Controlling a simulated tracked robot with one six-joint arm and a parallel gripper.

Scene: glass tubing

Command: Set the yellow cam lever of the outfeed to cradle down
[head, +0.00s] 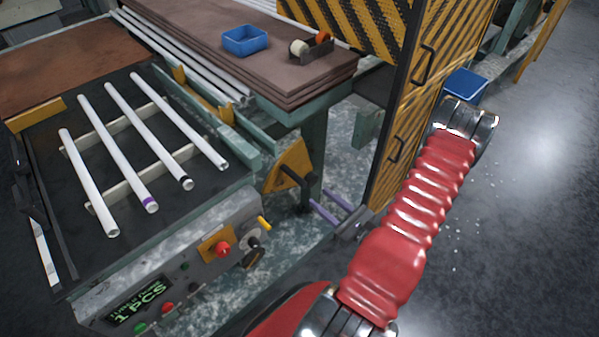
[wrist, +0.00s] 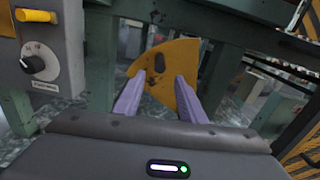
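A short yellow lever (head: 263,224) sticks out at the right end of the outfeed's control box, above a dark knob; it also shows at the upper left of the wrist view (wrist: 36,15). A yellow sector-shaped plate (head: 285,170) stands right of the box, with a dark bent bar in front of it. In the wrist view this plate (wrist: 165,62) has a dark slot and lies ahead of the fingers. I cannot tell how plate and lever are linked. My gripper (head: 318,197) has two purple fingers, apart and empty in the wrist view (wrist: 159,82), right of the lever.
The control box (head: 195,275) carries a red button, a knob and a "1 PCS" display. White tubes (head: 130,140) lie on rails above it. A green table leg (head: 312,150) stands behind the gripper. A black-and-yellow striped guard (head: 400,130) rises close on the right.

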